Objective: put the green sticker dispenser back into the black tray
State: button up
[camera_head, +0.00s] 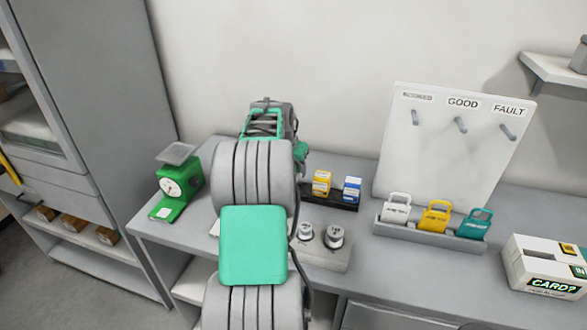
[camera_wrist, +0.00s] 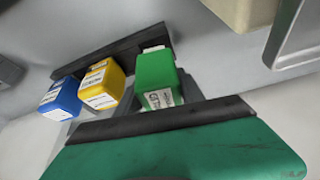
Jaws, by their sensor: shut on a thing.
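The green sticker dispenser (camera_wrist: 156,78) shows in the wrist view, with a white label facing the camera. My gripper (camera_wrist: 165,108) is shut on it; one dark-edged green jaw fills the bottom of that view. The black tray (camera_wrist: 112,52) runs behind the dispensers, and the green one is at its right end, in line with the others. I cannot tell whether it rests on the tray floor. In the head view the tray (camera_head: 343,204) is partly hidden by my arm, which also hides the green dispenser and my fingertips.
The yellow dispenser (camera_wrist: 101,84) and blue dispenser (camera_wrist: 60,98) stand in the tray beside the green one. A green scale (camera_head: 178,188) stands at the table's left end. Metal weights (camera_head: 334,237) sit in front of the tray. A padlock rack (camera_head: 430,236) and card box (camera_head: 545,268) are to the right.

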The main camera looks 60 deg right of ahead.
jog(key=shift+f, duration=0.15)
jog(key=shift+f+b, duration=0.95)
jog(key=shift+f, duration=0.2)
jog(key=o, duration=1.4)
